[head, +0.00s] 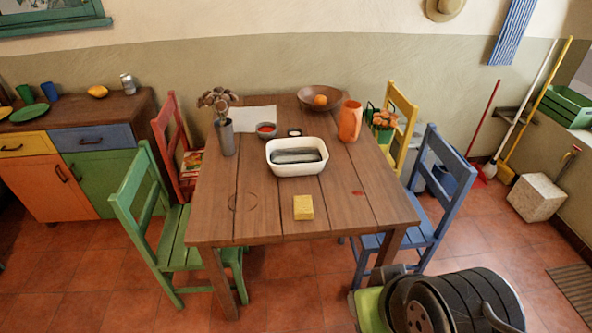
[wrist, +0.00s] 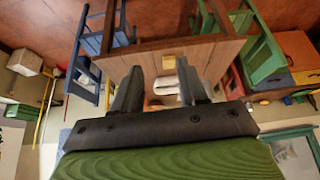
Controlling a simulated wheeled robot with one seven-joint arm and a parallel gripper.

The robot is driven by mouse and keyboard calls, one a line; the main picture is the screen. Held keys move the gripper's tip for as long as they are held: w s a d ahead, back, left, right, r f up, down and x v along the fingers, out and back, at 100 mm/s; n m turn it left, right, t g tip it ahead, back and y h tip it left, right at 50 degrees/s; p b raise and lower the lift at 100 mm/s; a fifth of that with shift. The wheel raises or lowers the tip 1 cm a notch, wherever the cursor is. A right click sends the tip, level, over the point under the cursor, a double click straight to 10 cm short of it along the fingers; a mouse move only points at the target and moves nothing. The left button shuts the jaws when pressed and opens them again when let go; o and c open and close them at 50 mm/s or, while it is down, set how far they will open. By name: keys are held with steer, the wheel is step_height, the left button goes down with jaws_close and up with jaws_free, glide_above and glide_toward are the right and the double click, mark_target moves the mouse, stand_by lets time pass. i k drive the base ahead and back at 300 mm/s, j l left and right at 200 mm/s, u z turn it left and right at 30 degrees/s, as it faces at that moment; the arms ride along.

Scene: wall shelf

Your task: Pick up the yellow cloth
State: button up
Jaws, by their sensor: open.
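The yellow cloth (head: 303,207) is a small, thick yellow block-like square lying flat on the near part of the wooden table (head: 265,205). Nothing covers it. It also shows small and upside down in the wrist view (wrist: 169,62), near the table's edge. My gripper (wrist: 159,67) is open, with two dark fingers apart and nothing between them. It is well away from the cloth and not touching the table. In the head view my arm is at the lower right, beyond the table's near right corner.
A white dish (head: 297,170) with a dark fish-like item lies behind the cloth. An orange vase (head: 350,121), a grey flower vase (head: 226,137) and a bowl (head: 320,97) stand farther back. A blue chair (head: 428,205) and green chair (head: 172,230) flank the table. The near tabletop is mostly clear.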

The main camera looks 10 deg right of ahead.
mark_target(302, 206)
steer(key=i+j+u, duration=0.15)
steer(key=i, duration=0.2)
steer(key=i+j+u, duration=0.15)
steer(key=i, duration=0.25)
steer(key=i+j+u, duration=0.15)
steer(key=i, duration=0.25)
